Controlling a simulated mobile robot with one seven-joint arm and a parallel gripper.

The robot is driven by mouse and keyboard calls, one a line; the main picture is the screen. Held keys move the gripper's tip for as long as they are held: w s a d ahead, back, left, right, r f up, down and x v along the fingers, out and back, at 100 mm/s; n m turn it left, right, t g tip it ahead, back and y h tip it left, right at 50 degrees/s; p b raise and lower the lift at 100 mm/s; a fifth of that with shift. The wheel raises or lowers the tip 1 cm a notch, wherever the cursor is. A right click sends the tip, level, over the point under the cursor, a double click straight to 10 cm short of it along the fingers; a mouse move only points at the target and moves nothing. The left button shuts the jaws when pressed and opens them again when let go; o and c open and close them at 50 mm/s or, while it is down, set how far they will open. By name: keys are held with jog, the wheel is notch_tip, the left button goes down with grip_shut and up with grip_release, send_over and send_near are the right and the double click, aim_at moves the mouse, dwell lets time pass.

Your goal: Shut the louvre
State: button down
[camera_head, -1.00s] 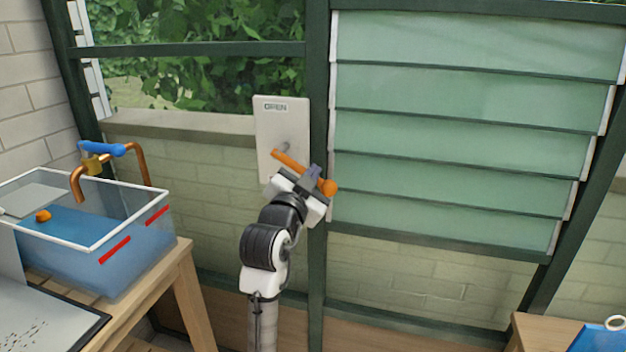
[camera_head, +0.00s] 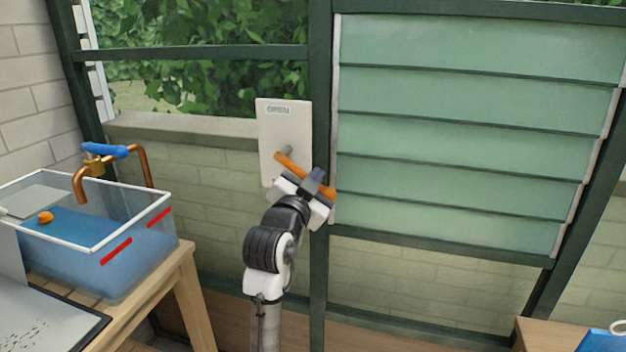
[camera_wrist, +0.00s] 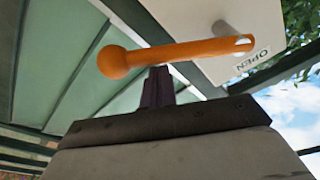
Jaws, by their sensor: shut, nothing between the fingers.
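The louvre (camera_head: 470,130) fills the right window frame, its green glass slats lying nearly flat against each other. Its orange lever (camera_head: 294,164) is mounted on a white plate (camera_head: 284,125) marked OPEN, left of the louvre. The lever slopes down to the right. In the wrist view the lever (camera_wrist: 190,50) ends in a round orange knob (camera_wrist: 113,62). My gripper (camera_head: 316,178) is shut and empty at the lever's knob end. In the wrist view its dark fingertips (camera_wrist: 158,85) are just under the lever, close to the knob; whether they touch cannot be told.
A clear water tank (camera_head: 90,230) with a copper tap (camera_head: 110,165) stands on a wooden bench (camera_head: 165,290) at the left. A dark green post (camera_head: 319,270) stands right beside my gripper. Another bench (camera_head: 560,335) with a blue object is at the lower right.

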jog(key=d+r+p, duration=0.2)
jog(key=r, duration=0.1)
jog(key=shift+r, duration=0.1)
jog(key=b+v, duration=0.1)
jog(key=v, duration=0.9)
jog(key=shift+f+b, duration=0.25)
jog(key=shift+b, duration=0.15)
